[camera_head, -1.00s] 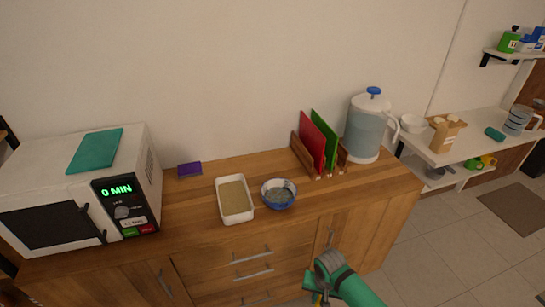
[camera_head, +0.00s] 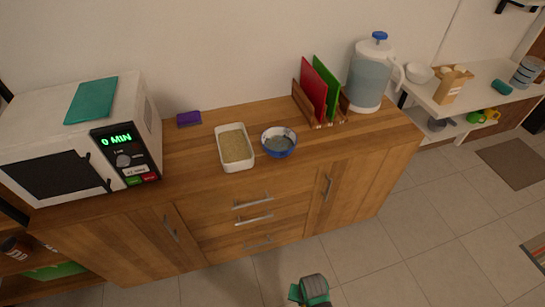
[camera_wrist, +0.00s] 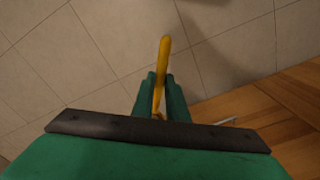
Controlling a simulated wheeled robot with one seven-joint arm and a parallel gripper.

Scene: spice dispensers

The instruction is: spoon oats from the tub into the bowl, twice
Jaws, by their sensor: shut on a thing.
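The tub (camera_head: 240,166) is a white rectangular container of tan oats on the wooden cabinet top. The bowl (camera_head: 279,153) is small and blue-rimmed, just right of the tub; its inside looks greyish, and I cannot tell what it holds. In the wrist view my gripper (camera_wrist: 159,90) has its green fingers shut on a yellow handle (camera_wrist: 165,52), which looks like the spoon's. The far end of the spoon is not clear. In the head view, part of my arm shows at the bottom edge, in front of and below the cabinet top, well apart from tub and bowl.
A rack with red (camera_head: 312,92) and green boards and a water jug (camera_head: 368,78) stand at the right. The floor before the cabinet is clear.

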